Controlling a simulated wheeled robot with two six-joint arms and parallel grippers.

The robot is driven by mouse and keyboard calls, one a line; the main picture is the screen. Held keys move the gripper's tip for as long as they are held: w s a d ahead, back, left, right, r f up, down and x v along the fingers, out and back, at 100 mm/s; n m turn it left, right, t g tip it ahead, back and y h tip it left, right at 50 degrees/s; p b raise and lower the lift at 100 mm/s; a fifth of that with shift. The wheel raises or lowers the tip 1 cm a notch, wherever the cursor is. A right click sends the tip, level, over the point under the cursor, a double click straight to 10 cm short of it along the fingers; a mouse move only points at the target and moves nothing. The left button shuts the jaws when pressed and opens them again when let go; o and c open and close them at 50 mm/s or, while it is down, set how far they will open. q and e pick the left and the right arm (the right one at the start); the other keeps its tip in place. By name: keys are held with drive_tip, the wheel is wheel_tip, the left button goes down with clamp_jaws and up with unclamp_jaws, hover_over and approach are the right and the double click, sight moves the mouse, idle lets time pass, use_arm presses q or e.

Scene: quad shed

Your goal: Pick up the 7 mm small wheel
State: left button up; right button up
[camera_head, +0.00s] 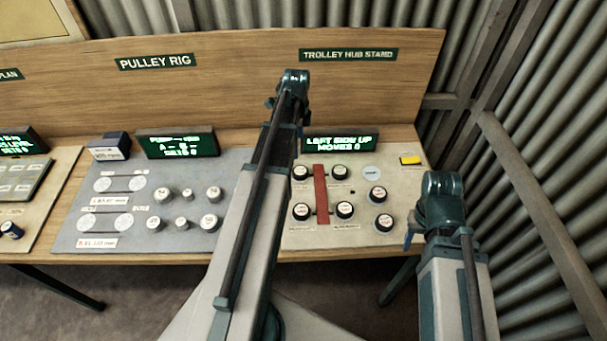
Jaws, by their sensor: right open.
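Several black wheels with white tops lie on the pale panel of the trolley hub stand (362,235); among them are one at the right (377,194) and one lower right (383,223). Several pale small wheels (187,194) stand on the grey pulley rig board (125,168). Size markings are too small to read, so I cannot tell which is the 7 mm small wheel. My right gripper (409,236) is partly visible beside the hub stand's right edge, open, largely hidden by my right arm. My left arm crosses the middle; its gripper is not visible.
A red bar (321,195) stands between black wheels on the hub stand. A yellow block (410,160) sits at its back right corner. Lit displays (340,142) and a wooden backboard (240,62) stand behind. Corrugated wall (560,130) and metal beams close the right side.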

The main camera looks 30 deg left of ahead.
use_arm(q)
drive_tip(key=b, duration=0.8)
hover_over(301, 170)
drive_tip(key=f, duration=0.5)
drive_tip(key=a+f, duration=0.1)
drive_tip(key=f, duration=0.2)
drive_tip(key=shift+s+f, duration=0.1)
drive_tip(key=shift+s, duration=0.1)
drive_tip(key=f+b, duration=0.2)
drive_tip(key=d+f+b, duration=0.1)
drive_tip(key=f+b, duration=0.2)
drive_tip(key=shift+w+f, duration=0.1)
drive_tip(key=c, duration=1.4)
drive_tip(key=shift+r+p, duration=0.25)
drive_tip(key=shift+p, duration=0.05)
drive_tip(key=shift+r+p, duration=1.8)
drive_tip(key=shift+p, duration=0.05)
drive_tip(key=s+d, duration=0.2)
drive_tip(key=s, duration=0.2)
drive_tip(key=s+d, duration=0.3)
drive_tip(key=s, duration=0.2)
drive_tip(key=s+d+r+p, duration=0.1)
drive_tip(key=s+d, duration=0.2)
drive_tip(key=s, duration=0.1)
drive_tip(key=shift+s+d, duration=0.15)
drive_tip(key=shift+s, duration=0.25)
